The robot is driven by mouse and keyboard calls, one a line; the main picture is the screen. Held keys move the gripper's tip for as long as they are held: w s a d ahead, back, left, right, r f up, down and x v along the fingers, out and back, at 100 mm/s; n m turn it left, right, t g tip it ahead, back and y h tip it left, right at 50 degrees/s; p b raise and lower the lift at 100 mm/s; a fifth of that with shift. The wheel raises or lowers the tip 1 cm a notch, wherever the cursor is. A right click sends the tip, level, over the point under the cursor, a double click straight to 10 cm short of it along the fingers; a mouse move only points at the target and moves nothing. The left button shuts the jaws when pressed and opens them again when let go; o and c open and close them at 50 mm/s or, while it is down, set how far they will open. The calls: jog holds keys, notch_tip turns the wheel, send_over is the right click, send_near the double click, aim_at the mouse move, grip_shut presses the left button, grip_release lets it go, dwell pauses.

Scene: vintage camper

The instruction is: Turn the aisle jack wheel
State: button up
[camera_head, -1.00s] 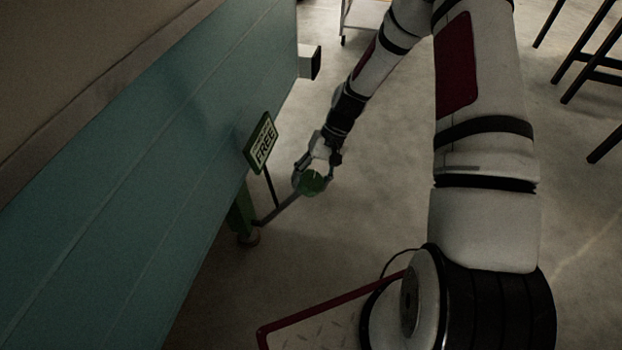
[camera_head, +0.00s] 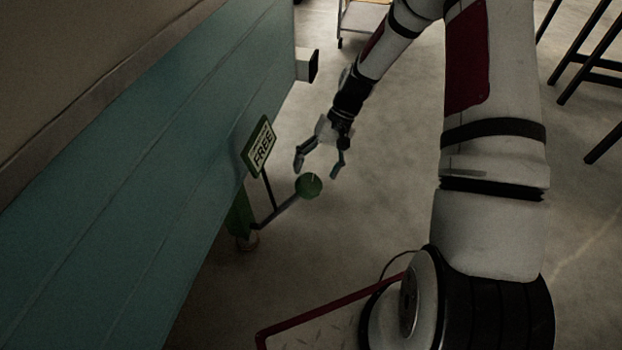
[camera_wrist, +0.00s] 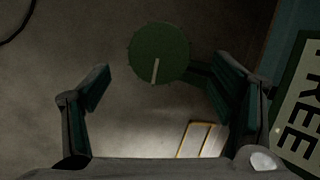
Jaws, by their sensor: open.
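The jack wheel (camera_head: 309,185) is a small green disc with a pale line on its face, at the end of a grey rod (camera_head: 279,212) that reaches out from the green jack (camera_head: 241,217) beside the teal camper wall. My gripper (camera_head: 320,170) is open and empty, just behind the wheel in the head view, apart from it. In the wrist view the wheel (camera_wrist: 159,53) shows beyond the open fingers, between them at upper middle, with its pale line nearly upright. The rod is partly hidden by the right finger there.
A green-edged sign reading "FREE" (camera_head: 259,146) stands on a thin post close to the wheel and also shows at the right of the wrist view (camera_wrist: 300,110). The teal camper wall (camera_head: 130,190) fills the left. Dark stool legs (camera_head: 590,65) are at upper right. Floor right of the wheel is clear.

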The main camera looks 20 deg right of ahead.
jog(key=v, duration=0.6)
jog(key=shift+d+r, duration=0.2)
jog(key=shift+r, duration=0.15)
jog(key=shift+w, duration=0.1)
